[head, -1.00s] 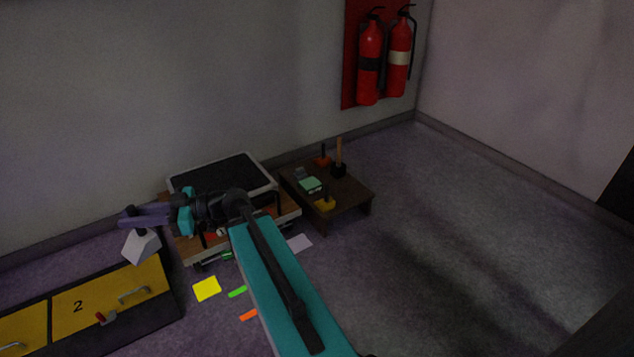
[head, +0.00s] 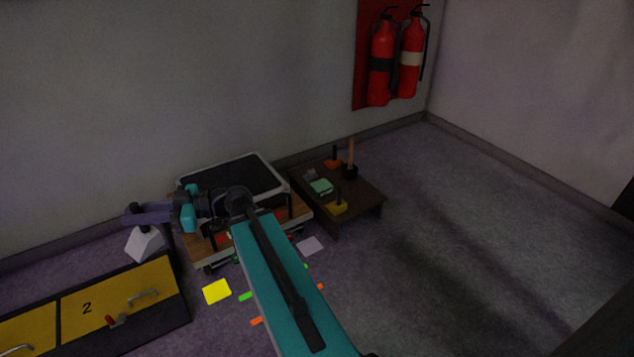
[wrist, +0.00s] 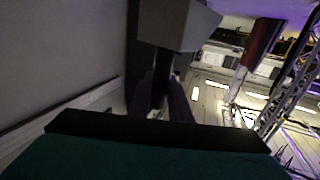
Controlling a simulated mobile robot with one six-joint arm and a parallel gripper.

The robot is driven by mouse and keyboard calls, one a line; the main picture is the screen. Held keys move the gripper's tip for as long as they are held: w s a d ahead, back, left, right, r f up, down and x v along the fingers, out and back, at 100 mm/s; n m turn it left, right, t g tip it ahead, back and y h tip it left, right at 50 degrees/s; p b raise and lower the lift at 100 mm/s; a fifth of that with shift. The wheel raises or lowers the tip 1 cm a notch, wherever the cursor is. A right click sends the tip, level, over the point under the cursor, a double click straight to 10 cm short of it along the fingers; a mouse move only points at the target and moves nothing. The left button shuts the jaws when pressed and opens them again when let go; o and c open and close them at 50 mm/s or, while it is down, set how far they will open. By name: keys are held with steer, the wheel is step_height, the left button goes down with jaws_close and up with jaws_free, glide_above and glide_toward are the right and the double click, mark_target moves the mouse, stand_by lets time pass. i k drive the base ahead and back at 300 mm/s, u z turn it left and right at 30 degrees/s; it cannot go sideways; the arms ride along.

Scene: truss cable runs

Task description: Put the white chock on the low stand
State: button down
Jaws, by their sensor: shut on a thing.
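The white chock (head: 145,244) hangs below my gripper (head: 140,215) at the left of the head view. My gripper is shut on the chock's dark upper part and holds it in the air. In the wrist view the chock (wrist: 190,25) shows as a grey-white block at the far end of the fingers (wrist: 163,95). A low dark-brown stand (head: 362,201) is on the floor against the wall, to the right of the gripper. It looks like the low stand, and several small things are on it. Part of the gripper's grip is too small to see clearly.
A wooden platform (head: 206,257) bearing a black-topped case (head: 235,177) lies between my gripper and the brown stand. Yellow drawers (head: 115,298) are at lower left. Coloured patches (head: 217,291) lie on the floor. Fire extinguishers (head: 382,65) hang on the wall. Floor at right is clear.

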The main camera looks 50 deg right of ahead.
mark_target(361, 197)
steer(key=i, duration=0.85)
steer(key=z, duration=0.05)
